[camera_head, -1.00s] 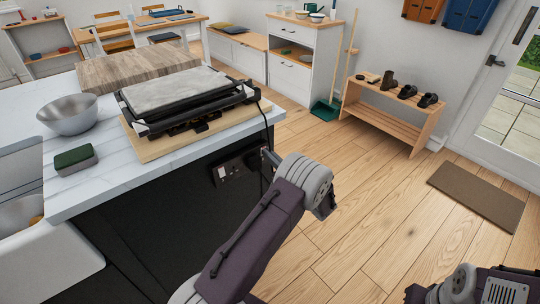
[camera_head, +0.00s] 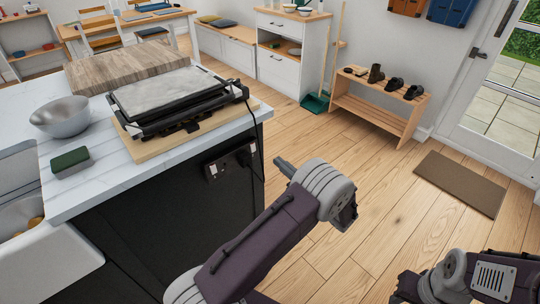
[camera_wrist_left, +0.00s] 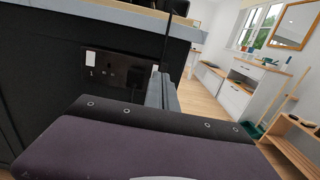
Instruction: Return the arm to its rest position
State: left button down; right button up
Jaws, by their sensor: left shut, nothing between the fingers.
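My left arm reaches in from the bottom of the head view. Its gripper (camera_head: 284,167) is shut and empty, out over the floor just right of the counter's dark end panel (camera_head: 160,215). It is apart from the wall socket (camera_head: 228,165) on that panel, where a black plug (camera_head: 245,157) with a cord sits. In the left wrist view the closed fingers (camera_wrist_left: 164,92) point ahead, with the socket plate (camera_wrist_left: 108,68) to their left. Part of my right arm shows at the lower right of the head view; its gripper is out of view.
The counter (camera_head: 105,160) holds a contact grill (camera_head: 185,120), a metal bowl (camera_head: 62,117) and a green sponge (camera_head: 71,162). A shoe rack (camera_head: 375,115), a doormat (camera_head: 461,183) and a door stand at the right. The wooden floor (camera_head: 370,200) between is clear.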

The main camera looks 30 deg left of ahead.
pick_arm(q)
jog(key=shift+r+v, duration=0.25)
jog(key=shift+v, duration=1)
